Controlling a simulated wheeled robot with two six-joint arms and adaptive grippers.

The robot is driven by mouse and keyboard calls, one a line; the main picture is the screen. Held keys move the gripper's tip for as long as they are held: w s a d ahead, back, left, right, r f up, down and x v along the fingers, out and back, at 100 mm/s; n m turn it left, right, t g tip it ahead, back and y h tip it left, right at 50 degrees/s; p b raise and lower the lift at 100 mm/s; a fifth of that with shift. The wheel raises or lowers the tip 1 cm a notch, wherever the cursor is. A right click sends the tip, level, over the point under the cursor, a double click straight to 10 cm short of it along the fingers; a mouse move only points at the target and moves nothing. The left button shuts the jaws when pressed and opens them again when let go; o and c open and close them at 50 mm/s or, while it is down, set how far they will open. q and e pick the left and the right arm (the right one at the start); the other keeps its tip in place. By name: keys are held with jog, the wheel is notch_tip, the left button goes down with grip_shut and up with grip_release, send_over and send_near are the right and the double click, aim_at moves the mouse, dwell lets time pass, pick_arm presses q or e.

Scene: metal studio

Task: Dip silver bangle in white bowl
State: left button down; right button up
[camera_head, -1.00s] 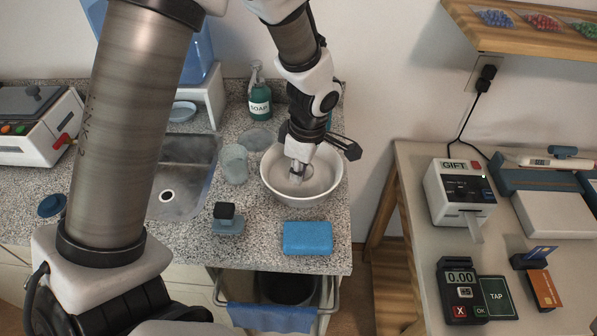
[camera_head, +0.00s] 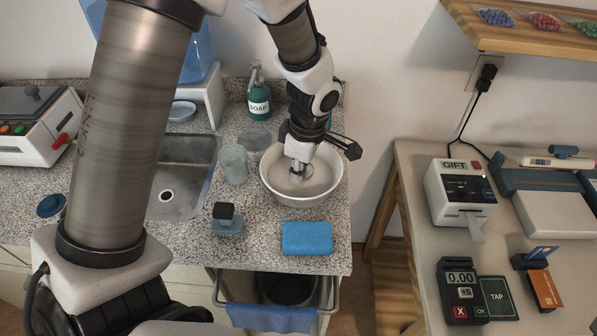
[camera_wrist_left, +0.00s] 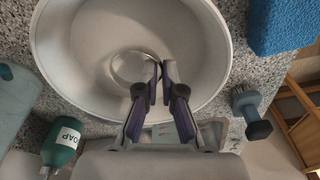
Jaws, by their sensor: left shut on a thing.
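The white bowl (camera_head: 329,188) stands on the speckled counter, and it fills much of the left wrist view (camera_wrist_left: 60,60). My left gripper (camera_head: 297,176) reaches down inside the bowl. In the left wrist view its fingers (camera_wrist_left: 153,85) are nearly closed on the edge of the silver bangle (camera_wrist_left: 124,55). The bangle is a thin pale ring, seen low within the bowl; whether it touches the bottom I cannot tell. In the head view the gripper mostly hides it. My right gripper is not in view.
A blue sponge (camera_head: 307,238) and a small brush (camera_head: 228,219) lie in front of the bowl. A green soap bottle (camera_head: 260,100) and a clear glass (camera_head: 234,164) stand behind and left. The sink (camera_head: 180,180) is further left.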

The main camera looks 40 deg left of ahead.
pick_arm(q)
jog(key=shift+r+p, duration=2.4)
jog(key=shift+r, duration=1.05)
jog(key=shift+s+f, duration=0.1)
dwell(0.9)
notch_tip(320, 180, up, 4)
jog(key=p, duration=0.3)
